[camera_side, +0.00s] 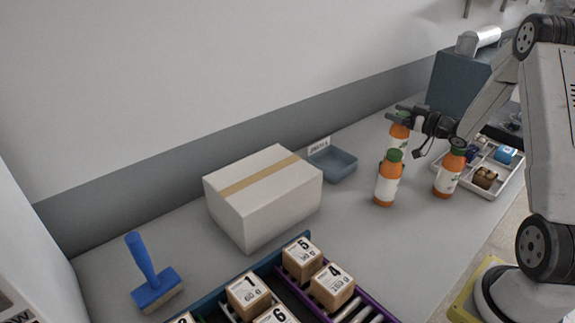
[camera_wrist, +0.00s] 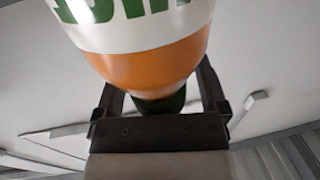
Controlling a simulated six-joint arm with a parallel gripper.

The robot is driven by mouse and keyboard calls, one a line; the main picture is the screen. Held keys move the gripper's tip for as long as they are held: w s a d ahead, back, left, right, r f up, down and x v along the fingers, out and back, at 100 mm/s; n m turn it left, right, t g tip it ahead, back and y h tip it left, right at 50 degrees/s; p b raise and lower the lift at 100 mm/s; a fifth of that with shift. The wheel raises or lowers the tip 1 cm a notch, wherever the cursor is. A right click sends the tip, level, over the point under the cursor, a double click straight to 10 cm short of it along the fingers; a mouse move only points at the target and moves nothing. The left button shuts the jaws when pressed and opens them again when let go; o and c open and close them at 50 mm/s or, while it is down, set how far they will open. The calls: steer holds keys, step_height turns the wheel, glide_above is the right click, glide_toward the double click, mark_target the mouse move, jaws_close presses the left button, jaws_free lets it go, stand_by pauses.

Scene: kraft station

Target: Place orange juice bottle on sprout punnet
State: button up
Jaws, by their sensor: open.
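Three orange bottles with white labels and green caps stand on the grey table. One bottle (camera_side: 388,183) is in front, one (camera_side: 449,175) is to the right, and one (camera_side: 399,140) is behind them. My gripper (camera_side: 396,115) is at the top of the back bottle, its jaws open. In the wrist view a bottle (camera_wrist: 145,62) has its cap end between the two fingers (camera_wrist: 162,90), with a finger on either side. Whether the fingers touch it I cannot tell. I cannot make out a sprout punnet for certain.
A shallow blue-grey tray (camera_side: 343,168) with a white card stands left of the bottles. A taped carton (camera_side: 245,215) is further left, near a blue brush (camera_side: 152,288). Numbered boxes (camera_side: 302,259) stand in front. A white divided tray (camera_side: 512,171) is at right.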

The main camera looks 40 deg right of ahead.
steer(key=s+r, duration=0.4)
steer(key=r, duration=0.3)
steer(key=shift+s+d, duration=0.35)
steer(key=shift+d, duration=0.05)
stand_by(0.6)
steer(key=w+a+f+m+g+h, duration=0.1)
steer(key=w+a+f+g+h, duration=0.15)
steer(key=a, duration=0.45)
steer(key=w+a+f+m+g+h, duration=0.2)
steer(key=a+f+g, duration=0.15)
steer(key=a, duration=0.25)
steer(key=s+a+f+g+y, duration=0.1)
steer(key=s+a+f+g, duration=0.2)
steer(key=s+a, duration=0.5)
steer(key=s+a+f+n+g, duration=0.1)
steer(key=s+a+f+g, duration=0.2)
steer(key=s+a+g, duration=0.3)
steer(key=s+a, duration=0.2)
steer(key=a, duration=0.2)
steer(key=shift+s+a+f+y, duration=0.15)
steer(key=shift+a+f+y, duration=0.1)
steer(key=shift+a+y, duration=0.1)
